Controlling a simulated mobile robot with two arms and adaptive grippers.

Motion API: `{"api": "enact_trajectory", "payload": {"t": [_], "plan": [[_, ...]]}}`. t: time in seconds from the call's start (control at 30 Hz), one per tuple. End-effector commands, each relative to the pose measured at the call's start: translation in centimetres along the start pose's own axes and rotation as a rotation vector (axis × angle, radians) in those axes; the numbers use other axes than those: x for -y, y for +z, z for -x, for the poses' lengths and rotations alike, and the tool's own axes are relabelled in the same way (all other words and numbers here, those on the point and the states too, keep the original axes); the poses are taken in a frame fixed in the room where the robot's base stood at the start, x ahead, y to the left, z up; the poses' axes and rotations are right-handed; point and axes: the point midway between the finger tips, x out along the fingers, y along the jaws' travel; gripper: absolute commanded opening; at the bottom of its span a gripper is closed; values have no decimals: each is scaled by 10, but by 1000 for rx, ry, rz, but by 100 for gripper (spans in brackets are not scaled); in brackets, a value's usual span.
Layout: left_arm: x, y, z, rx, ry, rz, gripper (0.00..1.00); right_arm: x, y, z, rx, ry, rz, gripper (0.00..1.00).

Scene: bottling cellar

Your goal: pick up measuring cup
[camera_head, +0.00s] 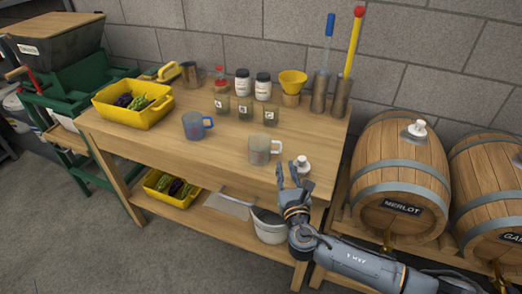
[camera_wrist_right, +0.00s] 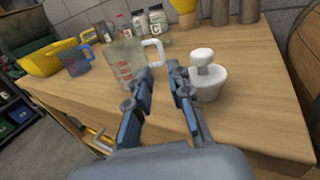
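A clear measuring cup (camera_head: 260,149) with red markings and a white handle stands near the front right of the wooden table. It also shows in the right wrist view (camera_wrist_right: 122,62), just beyond the fingertips, its handle to the right. A second measuring cup (camera_head: 194,126), bluish with a blue handle, stands further left, and it shows in the right wrist view (camera_wrist_right: 76,62). My right gripper (camera_head: 288,170) is open and empty at the table's front edge, pointing towards the clear cup's handle. In the right wrist view its fingers (camera_wrist_right: 163,76) are apart. My left gripper is not in view.
Small jars (camera_head: 245,108), a yellow funnel (camera_head: 292,82) and a yellow crate (camera_head: 133,104) stand further back or left. Barrels (camera_head: 400,180) are right of the table (camera_head: 215,150).

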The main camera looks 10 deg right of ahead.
Motion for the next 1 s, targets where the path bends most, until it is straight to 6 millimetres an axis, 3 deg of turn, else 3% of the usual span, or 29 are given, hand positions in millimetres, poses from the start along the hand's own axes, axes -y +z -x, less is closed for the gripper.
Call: {"api": "enact_trajectory", "payload": {"t": [0.1,0.37,0.7,1.0], "plan": [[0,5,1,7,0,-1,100,0,1,-21,1,-1,-1,20],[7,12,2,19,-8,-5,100,0,0,-41,-1,-1,-4,20],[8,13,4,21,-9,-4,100,0,-5,-83,-1,-1,-3,20],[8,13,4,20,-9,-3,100,0,-5,-87,-2,0,-4,20]]}}
